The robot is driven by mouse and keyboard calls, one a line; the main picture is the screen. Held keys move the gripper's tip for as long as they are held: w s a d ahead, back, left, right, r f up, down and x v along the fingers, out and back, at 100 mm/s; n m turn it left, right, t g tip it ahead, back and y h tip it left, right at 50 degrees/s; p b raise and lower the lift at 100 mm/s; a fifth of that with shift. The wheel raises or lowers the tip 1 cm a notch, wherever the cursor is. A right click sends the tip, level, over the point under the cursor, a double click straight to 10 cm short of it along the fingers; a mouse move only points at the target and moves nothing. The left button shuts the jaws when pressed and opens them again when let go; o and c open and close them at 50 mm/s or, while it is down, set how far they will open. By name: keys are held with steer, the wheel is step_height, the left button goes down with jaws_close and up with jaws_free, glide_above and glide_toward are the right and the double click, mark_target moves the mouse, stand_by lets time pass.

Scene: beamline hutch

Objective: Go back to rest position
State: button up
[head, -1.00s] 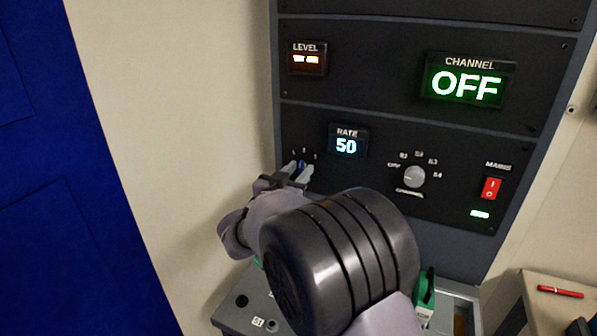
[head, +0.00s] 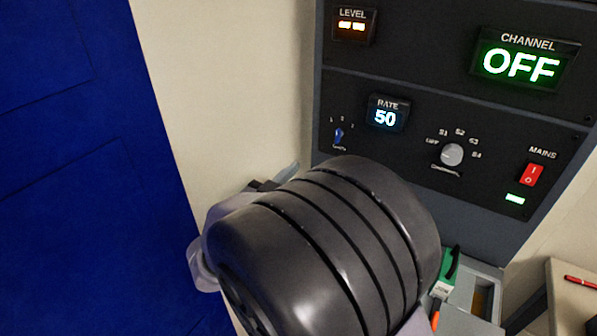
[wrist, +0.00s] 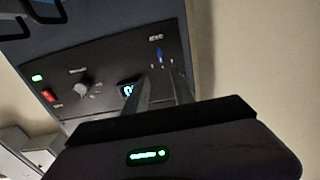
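My gripper (wrist: 164,85) is in front of the panel in the wrist view, its two fingers apart with nothing held between them. In the head view my arm hides most of it; a pale finger (head: 288,172) shows left of the panel's edge. The blue lever switch (head: 338,136) stands clear of the fingers, below labels 1, 2 and 3. It also shows beyond the fingertips in the wrist view (wrist: 159,55). The black panel (head: 400,165) carries a RATE display (head: 387,116) reading 50 and a CHANNEL display (head: 522,62) reading OFF.
The selector knob (head: 452,154) and red MAINS switch (head: 531,174) sit to the right, with a lit green lamp (head: 515,199). A green item (head: 443,277) is below the panel. A red pen (head: 581,281) lies on a side table. Bare wall (head: 225,90) is at left.

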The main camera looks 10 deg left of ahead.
steer(key=shift+s+a, duration=0.1)
steer(key=shift+s, duration=0.15)
steer(key=d+r+g+y, duration=0.4)
steer(key=d+r+y, duration=0.4)
steer(key=d+y, duration=0.1)
steer(key=s+d+f+g, duration=0.2)
steer(key=s+d+f, duration=0.1)
steer(key=s, duration=0.5)
steer(key=s+d+f+g, duration=0.2)
steer(key=s+d, duration=0.3)
steer(key=s, duration=0.3)
steer(key=s+d+f+g, duration=0.3)
steer(key=s+d+f, duration=0.1)
steer(key=s, duration=0.5)
steer(key=shift+h, duration=0.4)
